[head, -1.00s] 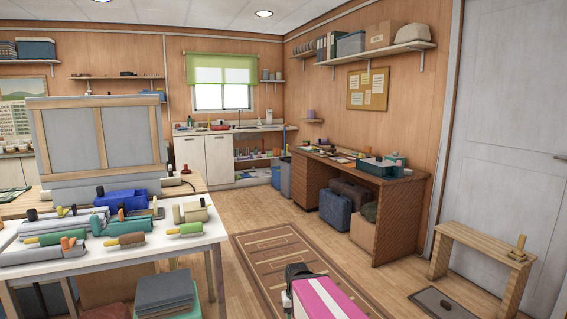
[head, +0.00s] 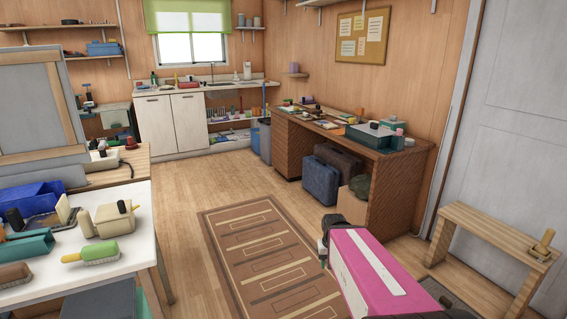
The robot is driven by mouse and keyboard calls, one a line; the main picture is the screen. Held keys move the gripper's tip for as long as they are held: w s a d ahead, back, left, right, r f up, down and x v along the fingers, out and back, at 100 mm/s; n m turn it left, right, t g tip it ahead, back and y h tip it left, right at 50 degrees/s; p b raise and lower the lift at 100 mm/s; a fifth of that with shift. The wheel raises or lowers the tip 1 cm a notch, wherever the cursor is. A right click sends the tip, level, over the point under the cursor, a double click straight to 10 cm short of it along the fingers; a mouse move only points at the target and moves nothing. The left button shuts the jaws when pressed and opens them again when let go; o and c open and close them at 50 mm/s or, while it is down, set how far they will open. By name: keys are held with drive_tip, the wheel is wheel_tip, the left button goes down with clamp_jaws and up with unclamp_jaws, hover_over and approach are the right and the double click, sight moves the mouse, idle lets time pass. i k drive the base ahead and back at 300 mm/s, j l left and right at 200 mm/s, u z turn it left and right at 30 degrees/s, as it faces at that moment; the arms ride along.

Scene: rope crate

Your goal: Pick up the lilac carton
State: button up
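I cannot make out a lilac carton for certain in the head view. A small lilac item (head: 293,68) stands on a little wall shelf right of the window, above the desk; it looks rounded, and it is too small to tell what it is. Several small items lie on the brown desk (head: 388,166), too small to tell apart. A pink and white link with black ends, which looks like part of my arm, shows at the lower right. My gripper is not in view.
A white table (head: 141,236) with tools and a blue bin (head: 36,198) is at the left. A striped rug (head: 268,262) lies on open floor in the middle. A wooden bench (head: 487,235) stands by the door at the right. Suitcases (head: 321,183) sit under the desk.

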sight(293, 66)
drive_tip(key=i+u, duration=0.25)
drive_tip(key=i, duration=0.65)
drive_tip(key=i+l+u, duration=0.15)
drive_tip(key=i+u, duration=0.15)
drive_tip(key=i, duration=0.6)
drive_tip(key=i+l+u, duration=0.1)
drive_tip(key=i+u, duration=0.2)
drive_tip(key=i, duration=3.2)
drive_tip(key=l+z, duration=0.05)
